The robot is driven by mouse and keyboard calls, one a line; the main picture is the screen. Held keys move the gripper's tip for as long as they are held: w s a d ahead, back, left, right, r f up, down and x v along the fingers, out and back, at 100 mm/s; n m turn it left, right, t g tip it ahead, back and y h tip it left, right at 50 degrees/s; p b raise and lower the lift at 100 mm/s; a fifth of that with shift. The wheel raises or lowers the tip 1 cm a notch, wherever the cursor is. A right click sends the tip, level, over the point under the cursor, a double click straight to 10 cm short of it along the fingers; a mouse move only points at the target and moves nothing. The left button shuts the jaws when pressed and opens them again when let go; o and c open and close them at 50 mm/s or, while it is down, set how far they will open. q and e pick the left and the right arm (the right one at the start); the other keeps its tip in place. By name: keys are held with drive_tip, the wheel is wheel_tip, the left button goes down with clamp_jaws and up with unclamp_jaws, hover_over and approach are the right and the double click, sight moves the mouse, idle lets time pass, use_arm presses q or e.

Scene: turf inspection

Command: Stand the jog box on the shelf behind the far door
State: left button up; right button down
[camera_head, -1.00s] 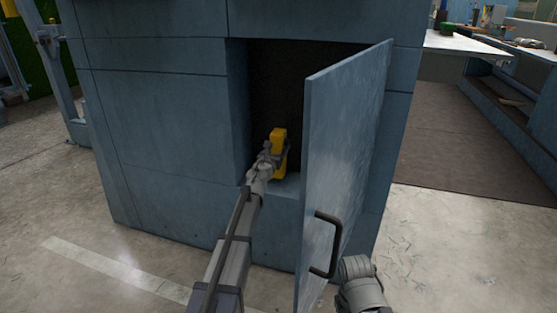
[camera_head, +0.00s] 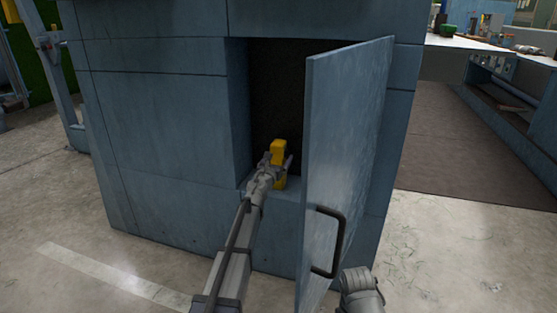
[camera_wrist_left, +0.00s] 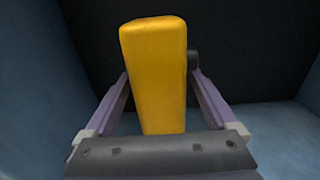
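The jog box is a yellow upright block (camera_head: 278,147) inside the dark opening of a blue cabinet. It stands tall in the left wrist view (camera_wrist_left: 155,70), with a dark knob at its right side. My left gripper (camera_head: 276,162) reaches into the opening, its fingers spread on either side of the box, with gaps showing beside it. The base of the box is hidden behind the gripper, so its contact with the shelf (camera_wrist_left: 275,117) cannot be seen. The door (camera_head: 340,140) stands open, with a black handle (camera_head: 338,242).
The cabinet's left wall (camera_head: 160,130) borders the opening closely, and the open door stands just right of my left arm. A workbench (camera_head: 480,45) with several items is at the back right. The floor at the left is clear.

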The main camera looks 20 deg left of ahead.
use_arm(q)
drive_tip(key=shift+r, duration=0.15)
drive_tip(key=shift+s, duration=0.15)
drive_tip(key=s, duration=1.1)
drive_tip(key=shift+s+a, duration=0.2)
drive_tip(key=shift+s, duration=0.15)
idle(0.8)
